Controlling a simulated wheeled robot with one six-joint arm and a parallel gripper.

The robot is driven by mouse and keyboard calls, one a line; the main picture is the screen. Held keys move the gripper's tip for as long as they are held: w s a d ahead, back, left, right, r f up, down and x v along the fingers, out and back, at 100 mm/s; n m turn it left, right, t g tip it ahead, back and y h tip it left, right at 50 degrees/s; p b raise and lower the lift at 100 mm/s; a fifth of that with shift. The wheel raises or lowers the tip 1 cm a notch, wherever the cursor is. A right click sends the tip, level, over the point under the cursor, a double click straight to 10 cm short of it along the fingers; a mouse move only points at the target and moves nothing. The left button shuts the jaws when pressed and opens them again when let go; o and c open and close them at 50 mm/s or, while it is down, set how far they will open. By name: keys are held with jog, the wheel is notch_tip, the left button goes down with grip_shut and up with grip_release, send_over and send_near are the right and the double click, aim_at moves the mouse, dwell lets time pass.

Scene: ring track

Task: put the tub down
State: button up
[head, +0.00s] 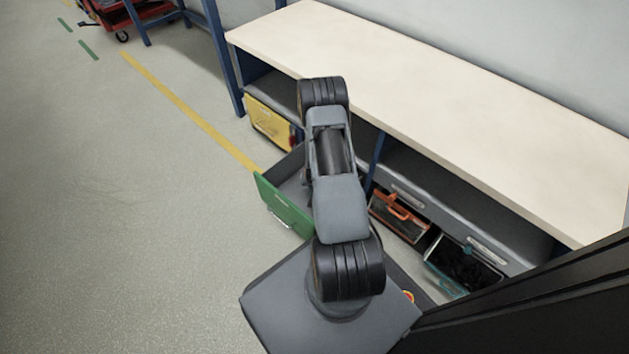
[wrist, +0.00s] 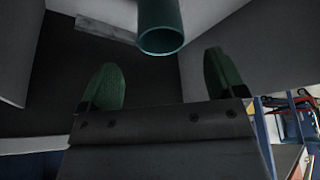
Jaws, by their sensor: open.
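A teal, round tub (wrist: 160,28) shows at the top middle of the wrist view, with its round end towards me and its far part cut off by the picture edge. My gripper (wrist: 165,78) is open, with its two green fingertips apart on either side below the tub in the picture. I see no finger touching it. Dark and grey walls surround the tub. In the head view my arm hides the gripper and the tub. A pulled-out drawer with a green front (head: 284,207) lies partly behind my arm.
A long pale worktop (head: 430,95) runs above the drawers. A yellow-fronted drawer (head: 268,122) is at left under it. Open bins with an orange handle (head: 400,207) and a teal handle (head: 446,283) sit at right. The floor (head: 120,220) at left is clear.

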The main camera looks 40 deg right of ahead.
jog(key=w+a+r+n+y, duration=0.15)
jog(key=a+r, duration=0.35)
jog(key=r, duration=0.7)
jog(key=w+a+r+n, duration=0.15)
jog(key=a+r, duration=0.45)
jog(key=r, duration=0.6)
jog(key=s+a+r+n, duration=0.2)
jog(key=s+a+r, duration=0.4)
jog(key=s+r, duration=0.1)
jog(key=s+a+r+n+g+y, duration=0.1)
jog(key=s+a+r+n, duration=0.1)
jog(key=s+a+r, duration=0.4)
notch_tip(320, 180, up, 4)
jog(key=shift+s+f+p, duration=0.2)
jog(key=shift+s+p, duration=0.25)
jog(key=shift+s, duration=0.7)
